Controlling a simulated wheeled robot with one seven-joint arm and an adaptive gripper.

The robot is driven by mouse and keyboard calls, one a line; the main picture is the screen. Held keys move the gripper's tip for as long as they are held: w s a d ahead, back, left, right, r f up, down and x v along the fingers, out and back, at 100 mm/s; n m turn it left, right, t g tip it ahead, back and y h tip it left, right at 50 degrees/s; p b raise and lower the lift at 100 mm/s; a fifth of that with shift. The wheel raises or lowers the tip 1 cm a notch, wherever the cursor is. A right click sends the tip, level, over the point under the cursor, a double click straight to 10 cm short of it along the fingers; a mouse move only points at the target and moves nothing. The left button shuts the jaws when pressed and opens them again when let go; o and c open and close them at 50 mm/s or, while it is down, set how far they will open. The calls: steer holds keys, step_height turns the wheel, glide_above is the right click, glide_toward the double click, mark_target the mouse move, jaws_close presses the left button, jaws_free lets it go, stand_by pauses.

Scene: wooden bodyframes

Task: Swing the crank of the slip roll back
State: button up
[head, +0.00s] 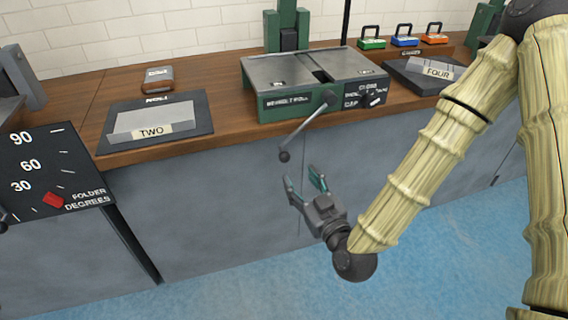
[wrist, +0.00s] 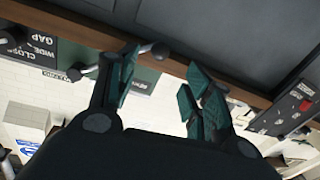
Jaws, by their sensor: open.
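The slip roll (head: 285,104) is a green machine with a grey top at the bench's front edge. Its crank (head: 308,125) slants down and left from a hub on the front to a dark ball knob (head: 284,156), overhanging the edge. My gripper (head: 302,175) is open and empty just below and right of the knob in the head view, fingers pointing up toward it. In the wrist view, the crank (wrist: 90,70) passes partly behind the left finger of my gripper (wrist: 161,60), and the knob (wrist: 160,50) shows between the fingertips. Contact cannot be told.
The wooden bench (head: 230,137) runs across, with grey cabinet fronts (head: 210,215) below. A black gap dial (head: 368,99) sits right of the crank. Tray TWO (head: 195,107) is left, tray FOUR (head: 405,78) right. Blue floor (head: 255,285) in front is clear.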

mark_target(287, 161)
steer(key=b+x, duration=0.8)
steer(key=x, duration=0.2)
steer(key=shift+w+a, duration=0.2)
steer(key=shift+w, duration=0.15)
stand_by(0.3)
steer(key=shift+c, duration=0.2)
jaws_close()
